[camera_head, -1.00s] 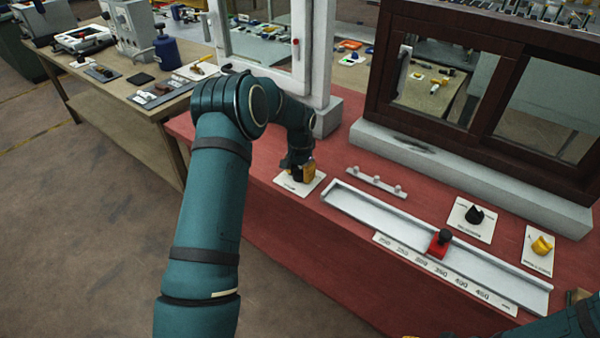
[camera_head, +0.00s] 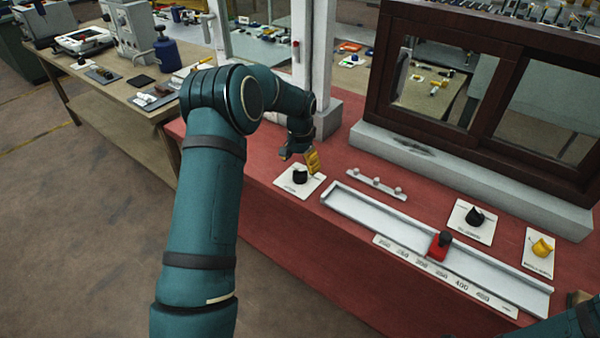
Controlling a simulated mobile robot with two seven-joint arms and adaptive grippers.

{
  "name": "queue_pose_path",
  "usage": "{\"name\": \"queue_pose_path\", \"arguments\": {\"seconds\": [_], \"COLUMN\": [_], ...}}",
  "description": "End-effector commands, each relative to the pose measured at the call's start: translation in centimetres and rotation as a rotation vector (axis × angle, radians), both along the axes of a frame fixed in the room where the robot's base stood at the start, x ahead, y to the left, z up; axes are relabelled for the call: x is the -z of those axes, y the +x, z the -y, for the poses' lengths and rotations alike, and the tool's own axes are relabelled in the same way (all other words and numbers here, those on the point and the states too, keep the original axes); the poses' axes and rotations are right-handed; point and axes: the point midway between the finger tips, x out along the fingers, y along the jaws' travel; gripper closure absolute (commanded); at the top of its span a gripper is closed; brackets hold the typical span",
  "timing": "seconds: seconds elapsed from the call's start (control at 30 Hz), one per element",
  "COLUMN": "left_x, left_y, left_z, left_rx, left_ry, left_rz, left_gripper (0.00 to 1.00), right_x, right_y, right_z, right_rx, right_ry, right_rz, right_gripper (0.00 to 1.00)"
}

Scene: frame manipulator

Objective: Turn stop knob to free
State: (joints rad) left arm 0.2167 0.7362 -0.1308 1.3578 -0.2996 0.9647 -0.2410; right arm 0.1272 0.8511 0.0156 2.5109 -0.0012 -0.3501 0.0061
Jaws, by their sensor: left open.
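A black knob (camera_head: 300,176) sits on a white labelled plate (camera_head: 285,184) near the front left of the red table; its lettering is too small to read. My left gripper (camera_head: 299,160) is open just above and behind this knob, apart from it, with one yellow finger pad facing the camera. Another black knob (camera_head: 474,216) and a yellow knob (camera_head: 541,247) sit on white plates at the right. I cannot tell from the labels which one is the stop knob. My right gripper is out of view; only part of my right arm shows at the lower right corner.
A white slider rail (camera_head: 380,222) with a red block (camera_head: 439,246) and number scale lies along the table's front. A small bar with pegs (camera_head: 376,184) lies behind it. A brown sliding-window frame (camera_head: 440,118) and a white frame post (camera_head: 322,60) stand at the back.

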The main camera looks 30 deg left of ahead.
Motion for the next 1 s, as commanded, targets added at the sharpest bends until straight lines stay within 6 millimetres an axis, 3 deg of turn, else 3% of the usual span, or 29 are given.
{"name": "queue_pose_path", "arguments": {"seconds": [0.2,0.4,1.0], "left_x": [-4.4,-6.5,-7.0], "left_y": [0.0,0.0,0.0], "left_z": [0.0,0.1,0.0], "left_rx": [0.001,0.002,0.001], "left_ry": [0.000,0.000,0.000], "left_rz": [0.003,0.001,-0.001], "left_gripper": [0.21,0.21,0.21], "right_x": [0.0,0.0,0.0], "right_y": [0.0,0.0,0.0], "right_z": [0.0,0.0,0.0], "right_rx": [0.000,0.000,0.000], "right_ry": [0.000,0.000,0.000], "right_rz": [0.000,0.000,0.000], "right_gripper": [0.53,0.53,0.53]}}
